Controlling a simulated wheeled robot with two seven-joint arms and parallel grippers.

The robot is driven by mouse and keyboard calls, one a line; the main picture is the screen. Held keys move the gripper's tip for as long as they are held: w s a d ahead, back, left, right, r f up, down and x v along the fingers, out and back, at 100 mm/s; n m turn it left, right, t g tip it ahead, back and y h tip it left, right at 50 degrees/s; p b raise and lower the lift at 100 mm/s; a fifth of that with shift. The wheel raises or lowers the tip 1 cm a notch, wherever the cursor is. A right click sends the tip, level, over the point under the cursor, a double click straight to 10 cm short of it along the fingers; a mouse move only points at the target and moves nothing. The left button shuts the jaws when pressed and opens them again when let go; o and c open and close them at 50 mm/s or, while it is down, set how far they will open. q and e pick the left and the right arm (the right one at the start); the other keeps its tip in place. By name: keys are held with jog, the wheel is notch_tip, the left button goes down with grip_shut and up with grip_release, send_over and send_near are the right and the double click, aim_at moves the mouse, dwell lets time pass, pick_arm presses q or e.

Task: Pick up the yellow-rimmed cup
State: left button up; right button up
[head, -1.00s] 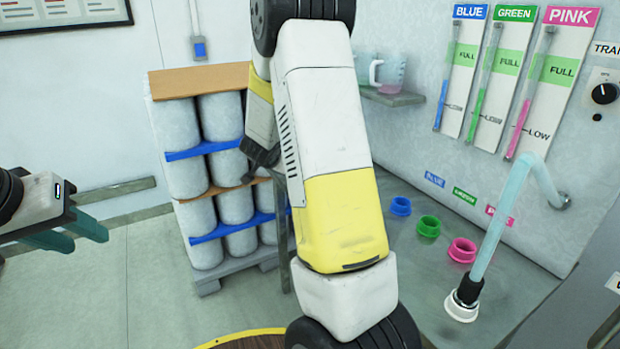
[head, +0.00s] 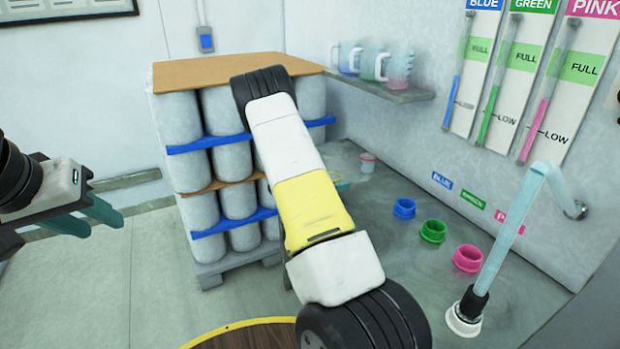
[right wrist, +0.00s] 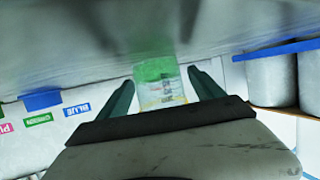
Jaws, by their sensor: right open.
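In the right wrist view, a clear cup (right wrist: 160,88) with a green end, dark markings and a yellowish edge lies between the fingers of my right gripper (right wrist: 163,88). The fingers are apart, one on each side; I cannot tell whether they touch it. In the head view, my right arm hides most of this spot. Only a small pale green-yellow patch (head: 342,184) shows beside the arm, and I cannot tell if it is the cup. My left gripper (head: 104,228) is open and empty at the left, away from the cup.
A small red-rimmed cup (head: 367,163) stands on the grey counter (head: 400,265) near the wall. Blue (head: 404,208), green (head: 433,231) and pink (head: 467,258) rings and a pipe (head: 508,235) are to the right. A shelf (head: 400,96) of jugs overhangs; stacked drums (head: 215,110) stand left.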

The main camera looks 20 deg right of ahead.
aim_at(336, 178)
jog(key=shift+x, duration=1.1)
jog(key=c, duration=1.5)
jog(key=shift+r, duration=0.15)
jog(key=shift+r, duration=1.45)
jog(key=shift+a+r, duration=0.15)
jog(key=shift+r, duration=0.05)
jog(key=s+a, duration=0.3)
jog(key=s+a+r, duration=0.1)
jog(key=s+a, duration=0.7)
jog(key=shift+a+r, duration=0.1)
jog(key=shift+r, duration=0.1)
